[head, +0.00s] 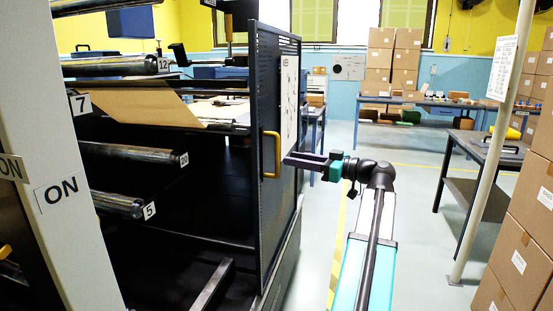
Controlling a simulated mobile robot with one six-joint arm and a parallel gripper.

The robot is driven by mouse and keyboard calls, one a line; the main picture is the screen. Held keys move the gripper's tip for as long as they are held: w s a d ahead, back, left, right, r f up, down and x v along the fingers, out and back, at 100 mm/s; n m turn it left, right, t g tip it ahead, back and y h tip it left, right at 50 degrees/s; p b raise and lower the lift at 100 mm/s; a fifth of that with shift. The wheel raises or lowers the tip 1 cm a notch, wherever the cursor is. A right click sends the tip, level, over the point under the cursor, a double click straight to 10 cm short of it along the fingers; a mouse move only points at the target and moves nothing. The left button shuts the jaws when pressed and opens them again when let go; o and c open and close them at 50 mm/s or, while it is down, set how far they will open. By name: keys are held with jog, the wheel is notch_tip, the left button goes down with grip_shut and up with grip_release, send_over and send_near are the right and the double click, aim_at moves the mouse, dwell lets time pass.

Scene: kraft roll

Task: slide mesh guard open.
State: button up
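The dark mesh guard (272,210) stands upright at the right end of the roller machine, with a row of slots along its top and a white sheet on its face. A yellow handle (277,156) is fixed to its near edge. My gripper (287,160) comes from the right and points left, its dark fingertips close beside the handle at about mid-height. I cannot tell whether the fingers touch the handle or whether they are open or shut.
The machine has rollers (135,156) with number tags and a brown kraft sheet (150,108). A white ON panel (60,190) stands at the left. A pole (495,145), a dark table (485,150) and stacked boxes (515,260) are at the right. The floor behind my arm is open.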

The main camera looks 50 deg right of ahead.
aim_at(278, 156)
jog(key=shift+x, duration=3.25)
grip_shut()
jog(key=shift+s+a+f, duration=0.1)
jog(key=shift+a, duration=0.3)
jog(key=shift+d, duration=0.2)
jog(key=shift+w+d+b, duration=0.35)
jog(key=shift+d, duration=0.3)
jog(key=w+d+b, duration=0.2)
jog(key=w+d, duration=0.2)
jog(key=d, duration=0.4)
jog(key=w+d+b, duration=0.2)
jog(key=w+d, duration=0.2)
jog(key=d, duration=0.4)
